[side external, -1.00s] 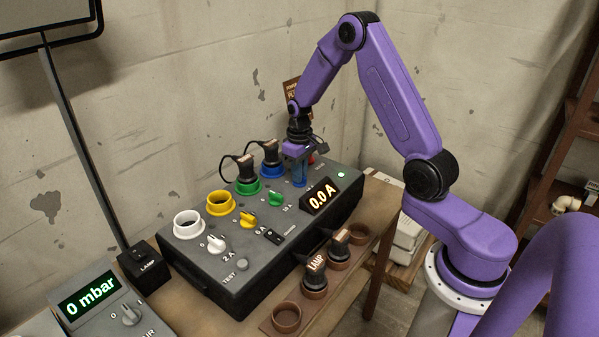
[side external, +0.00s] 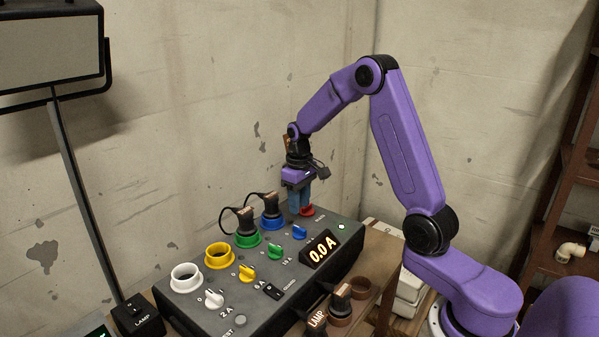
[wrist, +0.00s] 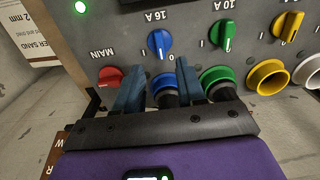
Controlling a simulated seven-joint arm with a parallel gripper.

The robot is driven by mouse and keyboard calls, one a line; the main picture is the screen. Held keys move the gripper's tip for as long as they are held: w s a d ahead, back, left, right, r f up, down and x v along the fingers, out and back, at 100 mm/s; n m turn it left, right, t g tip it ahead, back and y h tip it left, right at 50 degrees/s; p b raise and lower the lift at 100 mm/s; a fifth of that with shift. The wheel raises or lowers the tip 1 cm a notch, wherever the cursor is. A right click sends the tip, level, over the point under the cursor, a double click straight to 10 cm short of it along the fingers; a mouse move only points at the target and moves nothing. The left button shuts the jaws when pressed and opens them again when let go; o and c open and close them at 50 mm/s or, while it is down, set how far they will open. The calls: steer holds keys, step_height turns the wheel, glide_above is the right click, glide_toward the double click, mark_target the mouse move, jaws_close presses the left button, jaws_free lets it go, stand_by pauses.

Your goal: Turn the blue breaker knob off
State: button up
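The blue breaker knob (side external: 299,232) sits on the dark panel (side external: 230,322), beside the green knob (side external: 272,248). In the wrist view the blue knob (wrist: 160,43) stands near the 16 A label, beyond the fingertips. Its white mark is small, and I cannot be sure which position it points to. My gripper (side external: 301,208) is above the back of the panel, near the red MAIN knob (side external: 307,211). In the wrist view my gripper (wrist: 158,78) has its two blue fingers apart with nothing held between them. The blue knob is clear of both fingers.
A black plug (side external: 270,206) with a cable stands in the blue socket (side external: 271,224); another stands in the green socket. Yellow (side external: 219,256) and white (side external: 186,278) sockets are empty. A lit display (side external: 321,248) reads 0.0 A. A green light (side external: 341,227) glows.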

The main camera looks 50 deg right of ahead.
step_height(320, 180, up, 10)
steer(key=shift+f, duration=0.15)
stand_by(0.5)
steer(key=s+a+n, duration=0.6)
steer(key=s+a, duration=0.5)
steer(key=a, duration=0.5)
steer(key=s+a+f+n, duration=0.1)
steer(key=s+n, duration=0.2)
steer(key=s, duration=0.7)
steer(key=s+f+n, duration=0.2)
steer(key=s+n, duration=0.1)
steer(key=s, duration=0.8)
steer(key=shift+s+a, duration=0.25)
steer(key=shift+a, duration=0.15)
